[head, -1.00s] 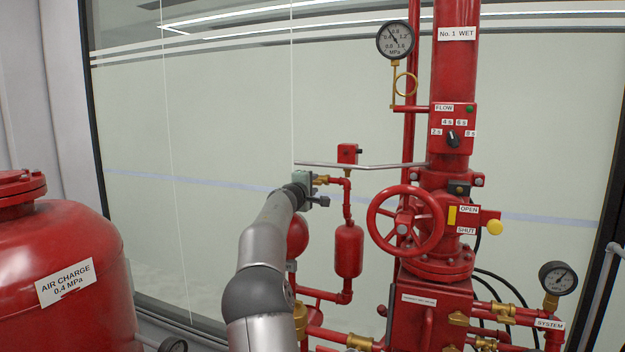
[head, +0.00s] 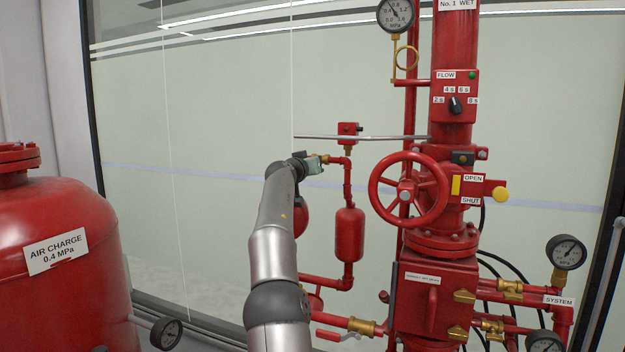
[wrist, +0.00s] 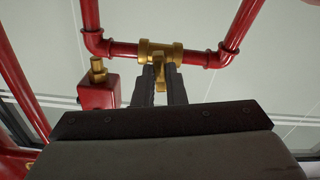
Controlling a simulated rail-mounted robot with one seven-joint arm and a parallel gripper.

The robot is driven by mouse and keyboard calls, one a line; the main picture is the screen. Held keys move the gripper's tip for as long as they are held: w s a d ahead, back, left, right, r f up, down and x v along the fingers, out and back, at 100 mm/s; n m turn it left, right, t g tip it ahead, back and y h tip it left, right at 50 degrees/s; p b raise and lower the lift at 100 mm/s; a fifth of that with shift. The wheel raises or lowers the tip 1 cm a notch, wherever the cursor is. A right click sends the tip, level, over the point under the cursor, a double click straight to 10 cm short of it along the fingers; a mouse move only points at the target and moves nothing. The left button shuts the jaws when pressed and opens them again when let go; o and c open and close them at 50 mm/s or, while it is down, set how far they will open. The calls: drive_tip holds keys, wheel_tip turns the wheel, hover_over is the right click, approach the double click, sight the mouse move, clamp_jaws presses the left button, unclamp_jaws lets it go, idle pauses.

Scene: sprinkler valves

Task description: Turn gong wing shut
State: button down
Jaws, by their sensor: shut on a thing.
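The brass gong valve (wrist: 174,54) sits in a horizontal run of red pipe at the top of the wrist view. Its brass wing (wrist: 161,78) hangs between the two dark fingers of my gripper (wrist: 160,88), which is shut on it. The fingers hide part of the wing, so its exact angle is hard to tell. In the head view my gripper (head: 318,162) is at the brass fitting (head: 327,160) on the thin red pipe left of the handwheel. The wing itself is hidden there.
A red handwheel (head: 408,190) and the main red riser (head: 453,120) stand to the right. A red cylinder (head: 349,235) hangs below the gong pipe. A grey rod (head: 370,137) crosses just above my gripper. A red air tank (head: 60,280) stands left. Glass lies behind.

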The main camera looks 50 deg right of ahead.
drive_tip(key=c, duration=1.8)
unclamp_jaws()
drive_tip(key=shift+m, duration=1)
drive_tip(key=shift+o, duration=1.4)
drive_tip(key=b+v, duration=0.7)
drive_tip(key=shift+b, duration=0.4)
